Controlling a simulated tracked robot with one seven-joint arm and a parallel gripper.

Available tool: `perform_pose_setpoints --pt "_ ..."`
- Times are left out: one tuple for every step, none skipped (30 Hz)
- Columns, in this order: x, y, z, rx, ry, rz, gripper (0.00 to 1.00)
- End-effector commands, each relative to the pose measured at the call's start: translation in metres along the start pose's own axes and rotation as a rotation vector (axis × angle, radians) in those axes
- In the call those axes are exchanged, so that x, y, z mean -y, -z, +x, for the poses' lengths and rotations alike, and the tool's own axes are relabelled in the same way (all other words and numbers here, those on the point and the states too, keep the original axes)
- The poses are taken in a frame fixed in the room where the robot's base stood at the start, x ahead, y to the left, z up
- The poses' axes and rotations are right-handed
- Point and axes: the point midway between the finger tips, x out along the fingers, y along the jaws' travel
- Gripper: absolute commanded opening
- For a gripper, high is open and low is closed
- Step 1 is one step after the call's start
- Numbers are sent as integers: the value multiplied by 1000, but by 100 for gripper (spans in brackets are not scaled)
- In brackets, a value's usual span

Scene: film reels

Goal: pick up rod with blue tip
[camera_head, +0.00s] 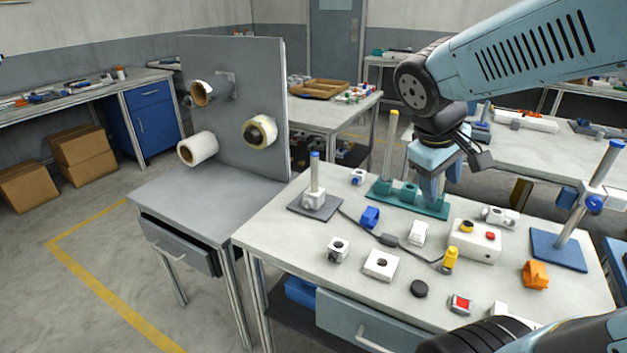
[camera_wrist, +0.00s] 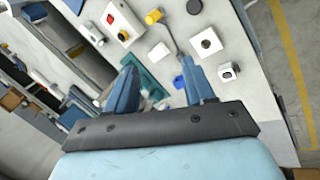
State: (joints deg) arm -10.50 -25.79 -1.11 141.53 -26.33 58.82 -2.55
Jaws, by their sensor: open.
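A short grey rod with a blue tip (camera_head: 315,172) stands upright in a white clamp on a dark grey base (camera_head: 326,209), at the left of the white table. A taller grey rod with a blue tip (camera_head: 603,168) stands on a blue base (camera_head: 548,258) at the right, with blue clamps. A rod with a yellow tip (camera_head: 390,145) rises from a green holder (camera_head: 436,206). My gripper (camera_head: 432,198) points down over the right part of this holder. It is open and empty, and it also shows in the wrist view (camera_wrist: 158,70). I cannot make out a blue-tipped rod in the wrist view.
The white table (camera_head: 290,240) holds a control box (camera_head: 481,241), a blue block (camera_head: 370,217), an orange part (camera_head: 536,275) and a yellow connector with a cable (camera_head: 450,258). A grey upright panel with rolls (camera_head: 262,85) stands to the left. Open floor lies at far left.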

Motion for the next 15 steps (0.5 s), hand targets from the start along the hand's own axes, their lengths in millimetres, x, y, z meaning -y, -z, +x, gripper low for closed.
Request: perform_pose_setpoints --pt "-2 7 8 42 -36 -73 53" --pt "-4 11 12 68 -61 -115 53" --pt "-6 16 17 97 -95 -172 53" --pt "-8 21 20 120 -121 -215 53" --pt "-10 25 24 142 -149 -259 53" --pt "-13 32 28 170 -185 -317 53" --pt "-14 37 31 190 -212 -361 53" --pt "-15 43 34 211 -241 -405 53" --pt "-17 51 37 235 -279 -464 53" --pt "-18 57 40 254 -308 -507 53" --pt "-18 64 42 272 -338 -550 53" --pt "-18 74 45 293 -379 -609 53" --pt "-18 81 47 309 -410 -653 53" --pt "-18 89 50 325 -441 -696 53" --pt "-16 100 52 342 -484 -755 53"
